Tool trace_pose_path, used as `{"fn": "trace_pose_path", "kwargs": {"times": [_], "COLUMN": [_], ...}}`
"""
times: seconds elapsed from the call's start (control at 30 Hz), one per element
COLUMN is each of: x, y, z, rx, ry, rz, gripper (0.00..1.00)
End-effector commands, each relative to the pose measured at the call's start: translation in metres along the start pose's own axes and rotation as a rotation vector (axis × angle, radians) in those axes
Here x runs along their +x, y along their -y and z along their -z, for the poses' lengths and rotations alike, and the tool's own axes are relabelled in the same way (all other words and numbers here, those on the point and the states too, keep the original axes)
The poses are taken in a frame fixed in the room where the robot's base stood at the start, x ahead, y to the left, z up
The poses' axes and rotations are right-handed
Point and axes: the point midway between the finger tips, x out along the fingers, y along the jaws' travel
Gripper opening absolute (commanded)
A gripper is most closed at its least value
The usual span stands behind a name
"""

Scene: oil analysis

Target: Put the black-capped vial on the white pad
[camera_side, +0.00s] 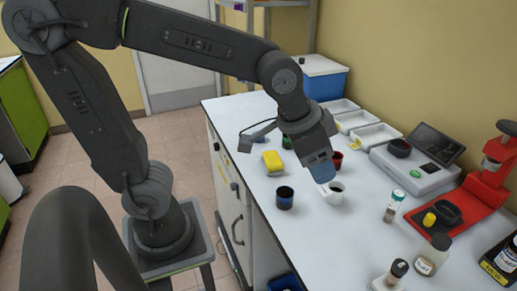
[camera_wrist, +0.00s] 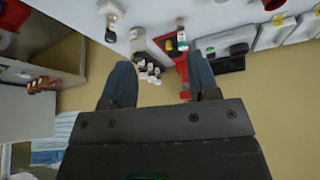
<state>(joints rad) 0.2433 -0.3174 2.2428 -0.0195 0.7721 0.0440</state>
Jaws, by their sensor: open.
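My gripper (camera_side: 322,172) hangs over the bench in the side view, beside the white cup. In the wrist view, its two blue-grey fingers (camera_wrist: 162,78) are spread wide with nothing between them. A small dark-capped vial (camera_side: 398,268) is at the bottom of the side view, well apart from my gripper. Something white (camera_side: 379,284) shows at its base; I cannot tell whether this is the white pad. A wider dark-capped bottle (camera_side: 431,257) stands to its right. A teal-capped vial (camera_side: 394,206) stands farther back.
A dark blue cup (camera_side: 284,198) and a white cup (camera_side: 333,193) stand near my gripper. A red device (camera_side: 477,201), a grey instrument (camera_side: 418,170) and white trays (camera_side: 375,136) line the wall. The bench's front middle is clear.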

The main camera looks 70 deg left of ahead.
Motion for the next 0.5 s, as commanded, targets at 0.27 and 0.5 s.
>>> {"fn": "trace_pose_path", "kwargs": {"times": [0.27, 0.5], "x": [-0.04, -0.043], "y": [0.045, 0.05], "z": [-0.077, -0.095], "rx": [-0.206, -0.25], "ry": [-0.042, -0.046], "rz": [0.103, 0.125], "gripper": [0.55, 0.55]}}
